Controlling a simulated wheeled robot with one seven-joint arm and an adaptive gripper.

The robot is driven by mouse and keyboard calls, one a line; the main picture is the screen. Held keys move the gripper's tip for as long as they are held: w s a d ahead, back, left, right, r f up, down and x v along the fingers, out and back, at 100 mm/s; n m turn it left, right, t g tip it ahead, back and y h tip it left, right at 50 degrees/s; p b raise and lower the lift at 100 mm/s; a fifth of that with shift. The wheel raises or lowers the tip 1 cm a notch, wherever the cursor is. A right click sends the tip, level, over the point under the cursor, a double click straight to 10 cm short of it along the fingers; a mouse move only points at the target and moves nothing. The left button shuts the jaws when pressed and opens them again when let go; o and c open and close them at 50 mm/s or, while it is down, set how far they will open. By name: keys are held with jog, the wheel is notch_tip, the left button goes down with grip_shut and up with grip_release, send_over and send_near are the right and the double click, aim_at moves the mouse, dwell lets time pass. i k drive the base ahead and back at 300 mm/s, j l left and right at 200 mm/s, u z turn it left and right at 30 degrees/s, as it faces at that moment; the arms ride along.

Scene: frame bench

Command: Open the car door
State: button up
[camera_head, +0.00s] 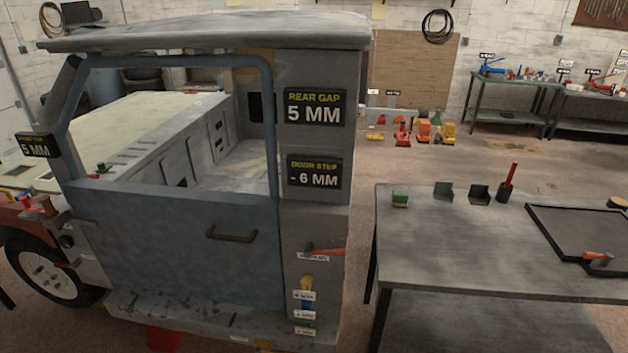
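The car door (170,240) is a blue-grey panel with an open window frame, on the side of the vehicle cab at the left. It appears shut in its opening. A dark bar-shaped door handle (232,235) sits on its outer face near the right edge. Black signs on the body beside the door read "REAR GAP 5 MM" (315,108) and "DOOR STEP - 6 MM" (314,173). My gripper is not in view, so its state and its place relative to the handle do not show.
An orange-handled tool (325,252) sticks out from the pillar right of the door. A grey workbench (460,250) stands close on the right, with a narrow floor gap between. A front wheel (45,275) is at the left. Low orange items (425,132) stand behind.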

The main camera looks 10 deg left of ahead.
aim_at(222, 246)
jog(key=u, duration=1.7)
jog(key=i+z, duration=0.3)
jog(key=z, duration=0.2)
jog(key=i+j+z, duration=0.2)
jog(key=z, duration=0.3)
jog(key=i+j, duration=0.05)
